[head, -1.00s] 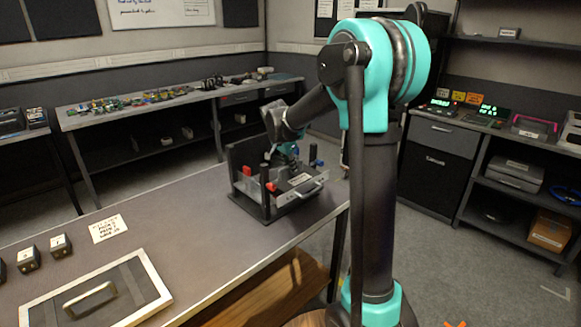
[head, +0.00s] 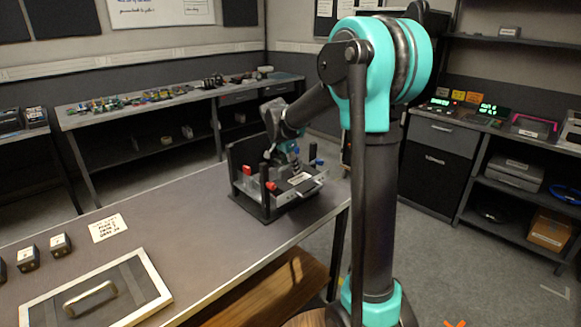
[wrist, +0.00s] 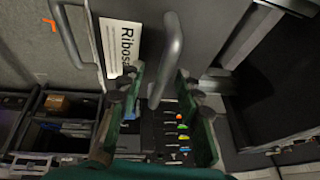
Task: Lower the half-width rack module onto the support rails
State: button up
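The half-width rack module (head: 298,179), with a pale label and metal front, sits low inside a dark rack frame (head: 238,160) on the bench. A grey bar handle (wrist: 167,60) stands up from the module. My gripper (wrist: 160,75) has its green fingers on either side of this handle, with visible gaps, so it looks open. In the head view my gripper (head: 287,150) is over the module, partly hidden by the frame. The support rails and the module's contact with them are hidden.
Red (head: 320,162) and blue (head: 313,151) parts stand on the frame. A framed panel with a handle (head: 160,290), small dark blocks (head: 61,244) and a paper note (head: 107,228) lie on the bench. Bare bench lies left of the frame.

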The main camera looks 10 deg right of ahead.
jog(key=v, duration=1)
jog(key=s+d+f+n+y, duration=0.1)
jog(key=s+d+f+n, duration=0.2)
jog(key=s+f, duration=0.4)
jog(key=s+d+f+n+y, duration=0.1)
jog(key=s+f+n, duration=0.3)
jog(key=s, duration=0.9)
jog(key=s+d+f+n, duration=0.4)
jog(key=s+f, duration=0.5)
jog(key=f, duration=0.1)
jog(key=shift+s+d+f+y, duration=0.3)
jog(key=shift+s+y, duration=0.1)
